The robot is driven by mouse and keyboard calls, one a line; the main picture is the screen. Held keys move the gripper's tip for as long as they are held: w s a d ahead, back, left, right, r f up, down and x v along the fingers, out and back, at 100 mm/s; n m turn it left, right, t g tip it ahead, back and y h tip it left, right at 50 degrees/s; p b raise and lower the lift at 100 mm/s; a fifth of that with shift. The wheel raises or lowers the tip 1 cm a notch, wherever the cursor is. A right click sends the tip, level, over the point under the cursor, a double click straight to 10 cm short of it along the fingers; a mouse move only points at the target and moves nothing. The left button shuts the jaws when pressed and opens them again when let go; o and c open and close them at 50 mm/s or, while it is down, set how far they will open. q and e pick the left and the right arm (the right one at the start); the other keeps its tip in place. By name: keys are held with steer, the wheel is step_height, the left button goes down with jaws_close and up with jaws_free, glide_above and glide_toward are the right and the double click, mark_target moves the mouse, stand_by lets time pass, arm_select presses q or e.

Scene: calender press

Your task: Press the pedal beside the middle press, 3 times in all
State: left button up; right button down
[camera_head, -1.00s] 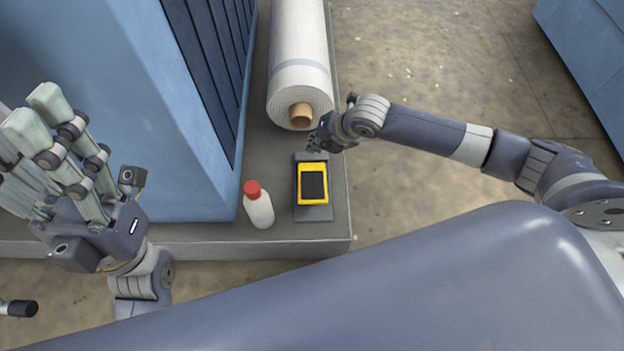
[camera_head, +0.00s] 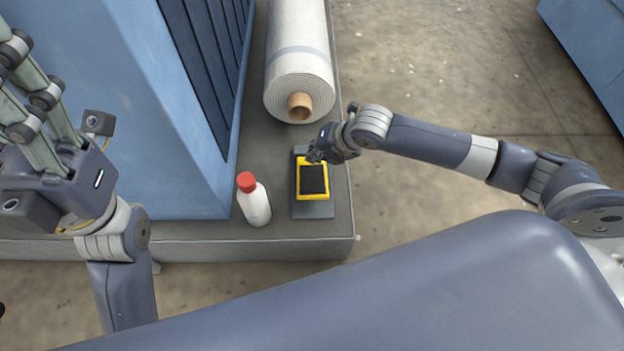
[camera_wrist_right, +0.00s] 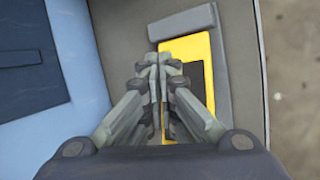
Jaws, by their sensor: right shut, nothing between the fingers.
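The pedal (camera_head: 313,190) is a yellow frame with a black pad on a grey base plate. It sits on the grey plinth beside the blue press (camera_head: 150,110). My right gripper (camera_head: 314,157) is shut and empty at the pedal's far edge. In the right wrist view the closed fingertips (camera_wrist_right: 160,62) appear over the left part of the yellow pedal (camera_wrist_right: 190,50). I cannot tell whether they touch it. My left gripper is at the left edge, away from the pedal, with its long fingers partly cut off and fingertips out of frame.
A white bottle with a red cap (camera_head: 254,202) stands just left of the pedal. A white roll on a brown core (camera_head: 300,80) lies behind it. The grey plinth (camera_head: 340,222) ends at its right and front edges. Bare floor (camera_head: 440,70) lies to the right.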

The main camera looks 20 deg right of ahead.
mark_target(312, 172)
steer(key=shift+s+a+f, duration=0.1)
steer(key=shift+s+f, duration=0.1)
steer(key=shift+f, duration=0.45)
steer(key=shift+s+a+f, duration=0.1)
steer(key=shift+s+f, duration=0.05)
steer(key=shift+f, duration=0.5)
steer(key=shift+f, duration=0.1)
stand_by(0.4)
steer(key=shift+s+f, duration=0.1)
steer(key=shift+f, duration=0.2)
stand_by(0.3)
steer(key=shift+s+f, duration=0.1)
steer(key=shift+f, duration=0.15)
steer(key=shift+s+a+f, duration=0.1)
steer(key=shift+s+f, duration=0.1)
steer(key=shift+f, duration=0.35)
steer(key=shift+s+f, duration=0.2)
steer(key=shift+f, duration=0.3)
stand_by(1.0)
